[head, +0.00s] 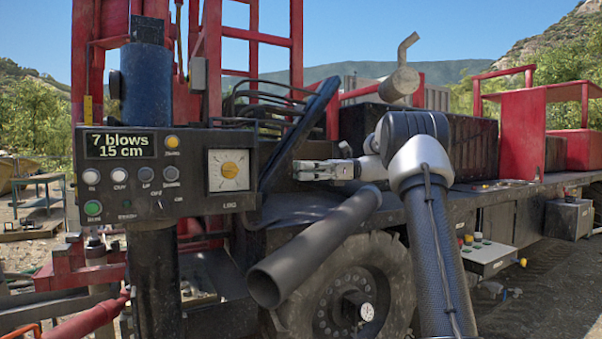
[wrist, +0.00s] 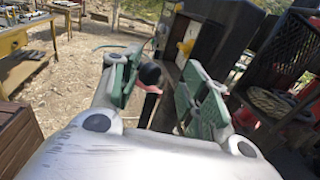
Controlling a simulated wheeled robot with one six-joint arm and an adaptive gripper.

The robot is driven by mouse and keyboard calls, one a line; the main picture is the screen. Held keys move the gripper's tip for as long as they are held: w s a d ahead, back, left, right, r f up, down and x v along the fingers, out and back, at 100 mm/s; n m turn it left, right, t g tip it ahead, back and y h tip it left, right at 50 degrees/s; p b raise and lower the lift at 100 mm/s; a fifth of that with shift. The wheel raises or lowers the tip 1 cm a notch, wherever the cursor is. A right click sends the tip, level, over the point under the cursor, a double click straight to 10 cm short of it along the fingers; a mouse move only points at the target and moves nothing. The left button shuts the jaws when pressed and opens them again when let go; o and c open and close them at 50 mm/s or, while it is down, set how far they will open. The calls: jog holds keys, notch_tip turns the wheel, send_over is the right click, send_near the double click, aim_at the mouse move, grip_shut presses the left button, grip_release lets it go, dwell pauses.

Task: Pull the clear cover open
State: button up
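The black control box (head: 150,205) is at the left of the head view, with a display, buttons and a dial (head: 229,170). A slanted, dark blue-edged flap (head: 318,112) stands at its right side, seen nearly edge-on. It may be the clear cover; I cannot tell whether it is see-through. My gripper (head: 296,170) points left, just right of the flap's lower part in this view; contact cannot be told. In the wrist view my gripper (wrist: 160,68) is open. A black knob with a red collar (wrist: 150,74) shows between its green-padded fingers; whether it is touched is unclear.
A dark pipe (head: 315,245) slants below my gripper, in front of a large wheel (head: 365,290). Red frame bars (head: 255,38) rise behind the box. A table (wrist: 22,45) and open dirt ground lie beyond in the wrist view, with a dark crate (wrist: 272,50) at right.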

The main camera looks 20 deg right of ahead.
jog(key=s+d, duration=0.1)
jog(key=d, duration=0.5)
jog(key=shift+d, duration=0.2)
jog(key=shift+f, duration=0.1)
